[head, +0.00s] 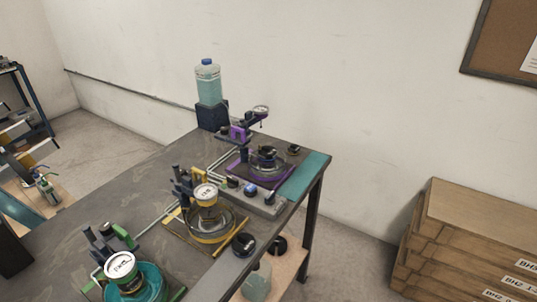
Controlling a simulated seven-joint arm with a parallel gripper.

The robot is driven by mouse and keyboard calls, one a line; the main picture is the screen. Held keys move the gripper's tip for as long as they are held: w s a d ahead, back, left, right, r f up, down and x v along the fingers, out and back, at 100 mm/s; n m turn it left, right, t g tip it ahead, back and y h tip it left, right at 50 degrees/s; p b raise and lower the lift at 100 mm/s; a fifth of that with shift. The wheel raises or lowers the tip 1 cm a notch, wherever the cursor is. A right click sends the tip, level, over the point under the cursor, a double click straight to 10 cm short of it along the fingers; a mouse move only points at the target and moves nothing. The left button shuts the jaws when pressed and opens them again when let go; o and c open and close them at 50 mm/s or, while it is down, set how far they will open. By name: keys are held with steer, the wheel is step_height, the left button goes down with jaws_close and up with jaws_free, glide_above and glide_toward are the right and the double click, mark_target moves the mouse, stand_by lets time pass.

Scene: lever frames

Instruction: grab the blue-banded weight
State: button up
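I cannot clearly make out a blue-banded weight. A small blue piece (251,189) sits on a light grey block (268,204) near the right edge of the table; it is too small to tell whether it is a banded weight. A small dark piece (232,182) is just left of it. A dark round piece (293,149) lies at the table's far right corner. Black round pieces (245,245) show near the front right edge. My gripper is not in view.
The dark table (110,195) carries a purple lever frame (238,133), a yellow one (184,185) and a green one (108,243), with basins and gauges. A liquid bottle (208,85) stands at the back. Wooden crates (470,215) stand right. The table's left part is bare.

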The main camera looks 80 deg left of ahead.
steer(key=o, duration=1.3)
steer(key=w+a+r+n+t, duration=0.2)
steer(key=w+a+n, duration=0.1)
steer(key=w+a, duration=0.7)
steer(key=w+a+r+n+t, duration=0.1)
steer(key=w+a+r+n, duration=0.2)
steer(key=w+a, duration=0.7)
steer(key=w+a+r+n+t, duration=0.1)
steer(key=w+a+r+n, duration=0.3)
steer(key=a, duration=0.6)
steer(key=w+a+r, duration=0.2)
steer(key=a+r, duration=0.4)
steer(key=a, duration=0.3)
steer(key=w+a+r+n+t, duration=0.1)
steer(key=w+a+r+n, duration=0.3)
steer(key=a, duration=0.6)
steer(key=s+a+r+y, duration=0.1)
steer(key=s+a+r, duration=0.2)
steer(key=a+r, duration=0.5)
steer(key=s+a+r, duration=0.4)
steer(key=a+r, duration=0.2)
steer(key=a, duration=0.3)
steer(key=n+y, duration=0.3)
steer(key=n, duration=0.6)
glide_toward(269, 152)
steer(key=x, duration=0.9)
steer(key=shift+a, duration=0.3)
